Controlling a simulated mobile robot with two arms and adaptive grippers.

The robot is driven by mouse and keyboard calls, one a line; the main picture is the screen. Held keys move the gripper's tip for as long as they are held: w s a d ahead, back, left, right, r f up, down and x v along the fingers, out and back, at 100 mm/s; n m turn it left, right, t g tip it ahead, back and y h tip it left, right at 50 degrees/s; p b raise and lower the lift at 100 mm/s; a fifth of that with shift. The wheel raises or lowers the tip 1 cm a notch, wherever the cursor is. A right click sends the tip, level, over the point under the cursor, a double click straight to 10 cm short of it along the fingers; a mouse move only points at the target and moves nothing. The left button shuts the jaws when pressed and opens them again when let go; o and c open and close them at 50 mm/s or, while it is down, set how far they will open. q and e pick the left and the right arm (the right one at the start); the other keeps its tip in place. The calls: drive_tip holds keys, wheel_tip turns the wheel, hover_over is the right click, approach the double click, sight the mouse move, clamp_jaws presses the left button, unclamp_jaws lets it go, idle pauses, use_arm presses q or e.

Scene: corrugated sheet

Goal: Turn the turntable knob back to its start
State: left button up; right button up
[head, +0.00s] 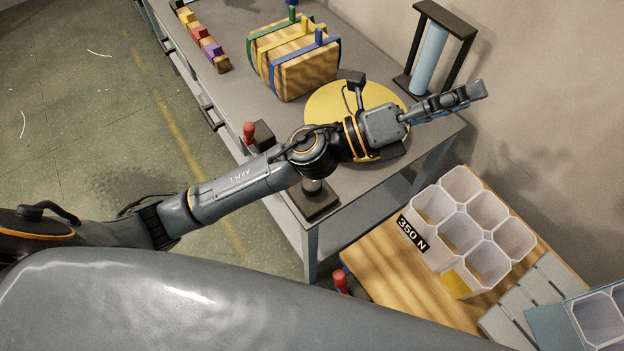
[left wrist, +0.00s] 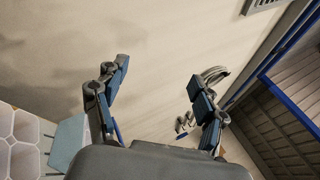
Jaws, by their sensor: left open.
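The yellow turntable disc (head: 322,102) lies on the grey bench, partly hidden under my left wrist. A black block with a round metal knob (head: 312,187) sits at the bench's front corner, partly covered by my left forearm. I cannot tell whether this is the turntable's knob. My left gripper (head: 470,93) reaches past the disc toward the wall at the right. In the left wrist view its fingers (left wrist: 160,95) are spread wide with nothing between them. My right gripper does not show.
On the grey bench (head: 250,95) are a clamped wooden block (head: 305,75), a row of coloured blocks (head: 203,40) and a black frame with a light blue cylinder (head: 430,60). A red-handled device (head: 249,132) stands at the front edge. White bins (head: 460,232) stand lower right.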

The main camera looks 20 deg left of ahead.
use_arm(q)
drive_tip(key=s+d+f+m+g, duration=0.35)
drive_tip(key=s+m+g, duration=0.25)
drive_tip(key=m+g, duration=0.45)
drive_tip(key=m+y, duration=1.4)
drive_tip(key=y, duration=0.6)
approach(311, 182)
wheel_tip(311, 182, down, 10)
drive_tip(key=p, duration=0.4)
drive_tip(key=shift+s+r, duration=0.1)
drive_tip(key=shift+s, duration=0.05)
